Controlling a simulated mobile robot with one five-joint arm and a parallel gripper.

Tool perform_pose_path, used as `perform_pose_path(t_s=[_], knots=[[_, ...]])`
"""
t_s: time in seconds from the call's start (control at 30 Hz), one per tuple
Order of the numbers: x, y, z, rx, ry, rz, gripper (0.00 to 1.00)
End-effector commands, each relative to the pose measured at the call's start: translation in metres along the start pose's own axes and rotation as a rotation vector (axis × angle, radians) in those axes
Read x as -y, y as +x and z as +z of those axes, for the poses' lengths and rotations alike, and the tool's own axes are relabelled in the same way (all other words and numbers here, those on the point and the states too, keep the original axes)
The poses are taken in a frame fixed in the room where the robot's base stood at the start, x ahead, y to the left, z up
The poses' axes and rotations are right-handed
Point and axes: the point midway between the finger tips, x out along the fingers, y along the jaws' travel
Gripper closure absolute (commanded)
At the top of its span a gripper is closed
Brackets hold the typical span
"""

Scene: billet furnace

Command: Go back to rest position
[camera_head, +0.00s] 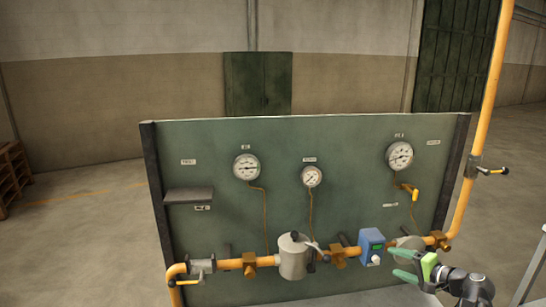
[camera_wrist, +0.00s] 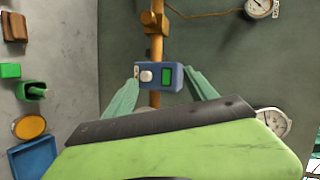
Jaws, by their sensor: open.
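My gripper (camera_head: 392,261) has green fingers and is at the lower right of the head view, just right of a blue box (camera_head: 371,240) on the orange pipe. The fingers are spread and nothing is held between them. In the wrist view the gripper (camera_wrist: 162,72) points toward the blue box (camera_wrist: 150,85), which has a white knob and a green screen. The box appears between the fingertips there, but the head view shows the tips to its right. I cannot tell the exact depth gap.
The green panel (camera_head: 325,230) carries several gauges, a small shelf (camera_head: 189,195) and the pipe with a grey valve body (camera_head: 293,258). A tall orange pipe (camera_head: 481,120) rises at right. The wrist view shows a blue tray (camera_wrist: 33,158) and coloured blocks at left.

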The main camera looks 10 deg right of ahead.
Motion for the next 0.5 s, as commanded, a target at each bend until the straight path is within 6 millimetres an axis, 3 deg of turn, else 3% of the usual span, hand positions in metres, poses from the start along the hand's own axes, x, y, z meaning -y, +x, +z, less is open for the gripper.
perform_pose_path(t_s=[0.1,0.23,0.3,0.4,0.5], knots=[[-0.021,0.066,0.073,0.171,-0.104,0.136,0.35],[-0.052,0.126,0.169,0.385,-0.273,0.335,0.35],[-0.071,0.149,0.222,0.499,-0.386,0.452,0.35],[-0.097,0.169,0.289,0.637,-0.561,0.617,0.35],[-0.116,0.176,0.339,0.736,-0.732,0.764,0.35]])
